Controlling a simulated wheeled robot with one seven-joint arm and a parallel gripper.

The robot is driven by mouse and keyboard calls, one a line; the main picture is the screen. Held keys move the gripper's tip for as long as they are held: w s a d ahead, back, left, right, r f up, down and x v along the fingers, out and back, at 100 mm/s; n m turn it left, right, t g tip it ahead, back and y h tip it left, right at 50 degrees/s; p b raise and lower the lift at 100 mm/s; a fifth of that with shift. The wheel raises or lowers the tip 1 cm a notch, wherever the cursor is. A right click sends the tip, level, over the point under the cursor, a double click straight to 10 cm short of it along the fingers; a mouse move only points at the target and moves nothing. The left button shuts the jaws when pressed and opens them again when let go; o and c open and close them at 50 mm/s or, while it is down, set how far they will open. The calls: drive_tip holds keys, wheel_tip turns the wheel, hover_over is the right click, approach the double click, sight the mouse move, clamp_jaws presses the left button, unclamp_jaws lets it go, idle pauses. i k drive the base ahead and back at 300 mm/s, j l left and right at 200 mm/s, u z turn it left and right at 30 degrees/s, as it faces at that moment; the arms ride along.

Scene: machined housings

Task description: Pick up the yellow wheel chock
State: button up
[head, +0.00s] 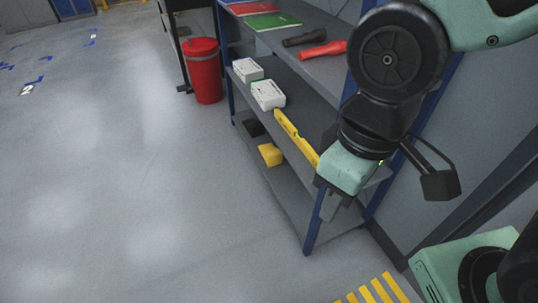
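The yellow wheel chock (270,154) appears as a small yellow block on the bottom shelf of the rack, near its front edge. A black block (254,127) sits behind it on the same shelf. My gripper (330,207) points down at the right front end of the rack, to the right of the chock and apart from it. Its fingers are small and dark here, and I cannot tell whether they are open or shut.
A yellow spirit level (296,138) and two white boxes (267,95) lie on the middle shelf (310,118). Red and black tools (322,50) lie on the top shelf. A red bin (204,72) stands beyond the rack. The floor (130,180) left of it is clear.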

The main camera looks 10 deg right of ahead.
sight(272, 156)
drive_tip(key=z, duration=0.3)
drive_tip(key=i+j+z, duration=0.1)
drive_tip(key=j+z, duration=0.15)
drive_tip(key=i+j+z, duration=0.2)
drive_tip(key=j, duration=0.2)
drive_tip(key=j+z, duration=0.25)
drive_tip(key=i+j+z, duration=0.1)
drive_tip(key=j+z, duration=0.25)
drive_tip(key=j, duration=3.65)
